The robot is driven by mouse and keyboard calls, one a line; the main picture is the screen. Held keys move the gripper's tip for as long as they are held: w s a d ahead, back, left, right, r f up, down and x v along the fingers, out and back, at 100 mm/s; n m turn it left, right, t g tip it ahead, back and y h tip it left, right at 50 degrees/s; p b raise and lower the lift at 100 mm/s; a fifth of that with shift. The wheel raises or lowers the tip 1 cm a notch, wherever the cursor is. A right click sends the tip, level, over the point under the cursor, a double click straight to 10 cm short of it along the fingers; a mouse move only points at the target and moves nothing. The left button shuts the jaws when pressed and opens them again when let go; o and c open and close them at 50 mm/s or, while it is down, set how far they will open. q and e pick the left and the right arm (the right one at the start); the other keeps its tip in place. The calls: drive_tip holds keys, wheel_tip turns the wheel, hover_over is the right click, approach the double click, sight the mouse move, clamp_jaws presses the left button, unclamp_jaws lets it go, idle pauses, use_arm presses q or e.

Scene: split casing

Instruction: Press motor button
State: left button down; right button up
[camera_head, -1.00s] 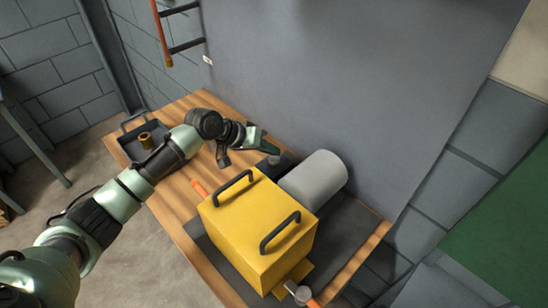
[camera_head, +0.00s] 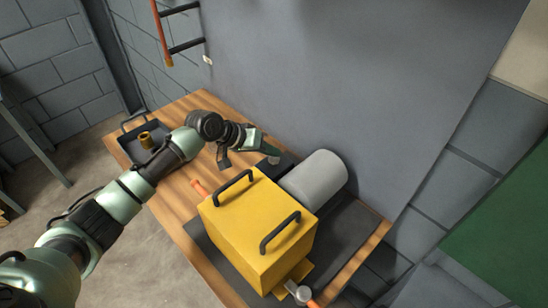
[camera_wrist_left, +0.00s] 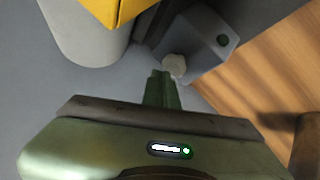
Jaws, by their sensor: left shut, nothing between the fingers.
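The grey motor cylinder (camera_head: 315,178) lies behind the yellow casing (camera_head: 258,225), which has two black handles on top. A small dark grey box (camera_head: 283,166) sits beside the motor's left end. In the left wrist view the box (camera_wrist_left: 203,42) shows a pale knob-like button (camera_wrist_left: 174,66) and a dark round spot on its faces. My left gripper (camera_head: 267,150) is shut and empty, just above the box. In the left wrist view its fingertips (camera_wrist_left: 163,76) are right by the pale button; I cannot tell whether they touch it. My right gripper is not in view.
A dark tray (camera_head: 127,147) with a brass ring (camera_head: 146,140) stands at the bench's far left. An orange-handled tool (camera_head: 199,188) lies left of the casing, and a hammer (camera_head: 302,294) lies at its front right. A grey wall (camera_head: 340,80) rises behind the bench.

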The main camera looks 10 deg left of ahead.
sight(271, 160)
use_arm(q)
drive_tip(key=shift+f, duration=0.45)
idle(0.6)
drive_tip(key=shift+r+p, duration=0.75)
drive_tip(key=shift+r, duration=0.1)
wheel_tip(271, 160, up, 6)
drive_tip(key=p, duration=0.6)
